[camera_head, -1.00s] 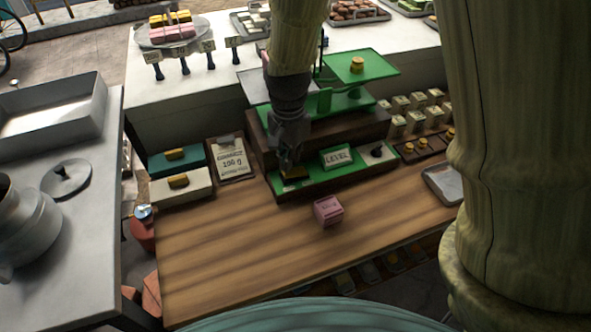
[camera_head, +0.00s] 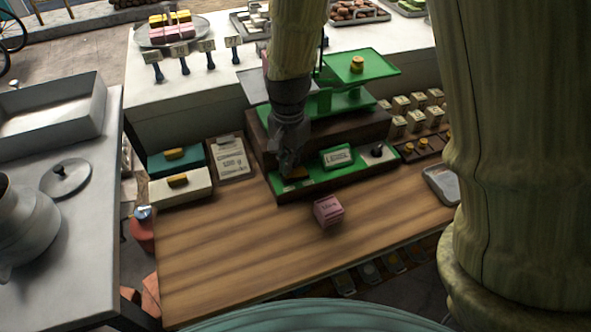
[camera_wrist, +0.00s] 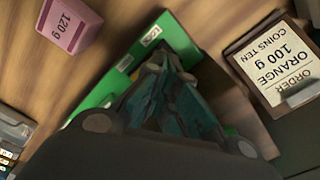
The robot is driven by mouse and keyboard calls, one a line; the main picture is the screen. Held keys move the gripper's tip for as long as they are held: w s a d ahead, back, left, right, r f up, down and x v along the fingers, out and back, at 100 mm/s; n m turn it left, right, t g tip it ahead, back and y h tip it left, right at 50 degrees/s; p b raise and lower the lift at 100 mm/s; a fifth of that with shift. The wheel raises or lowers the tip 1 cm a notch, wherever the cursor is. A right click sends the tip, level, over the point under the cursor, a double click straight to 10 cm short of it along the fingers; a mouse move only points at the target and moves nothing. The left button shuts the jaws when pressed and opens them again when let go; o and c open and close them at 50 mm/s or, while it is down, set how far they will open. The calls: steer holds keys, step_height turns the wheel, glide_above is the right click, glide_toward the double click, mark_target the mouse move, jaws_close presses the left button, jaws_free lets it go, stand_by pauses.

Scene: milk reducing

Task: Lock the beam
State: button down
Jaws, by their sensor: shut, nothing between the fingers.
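The green balance scale stands on a dark stepped wooden base (camera_head: 345,182) at the back of the table. Its raised green pan (camera_head: 372,66) carries a brass weight (camera_head: 357,64). The green front panel (camera_head: 318,184) bears a small sign (camera_head: 337,157), a dark knob (camera_head: 377,149) on the right and a brass-coloured piece (camera_head: 298,172) on the left. My gripper (camera_head: 287,170) is shut and empty, pointing down at the panel's left end, close beside the brass-coloured piece. I cannot tell whether they touch. In the wrist view, my closed fingers (camera_wrist: 166,62) hide part of the green panel (camera_wrist: 178,38).
A pink block (camera_head: 328,210), marked 120 g in the wrist view (camera_wrist: 70,24), sits in front of the base. An order card (camera_head: 232,158) and two trays, teal (camera_head: 158,164) and cream (camera_head: 200,190), stand left. The front tabletop (camera_head: 240,250) is clear.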

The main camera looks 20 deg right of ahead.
steer(key=shift+f+b, duration=0.3)
steer(key=shift+f, duration=0.55)
stand_by(0.6)
steer(key=shift+r, duration=0.15)
steer(key=shift+r+p, duration=3.4)
steer(key=shift+r, duration=0.05)
steer(key=shift+f, duration=0.1)
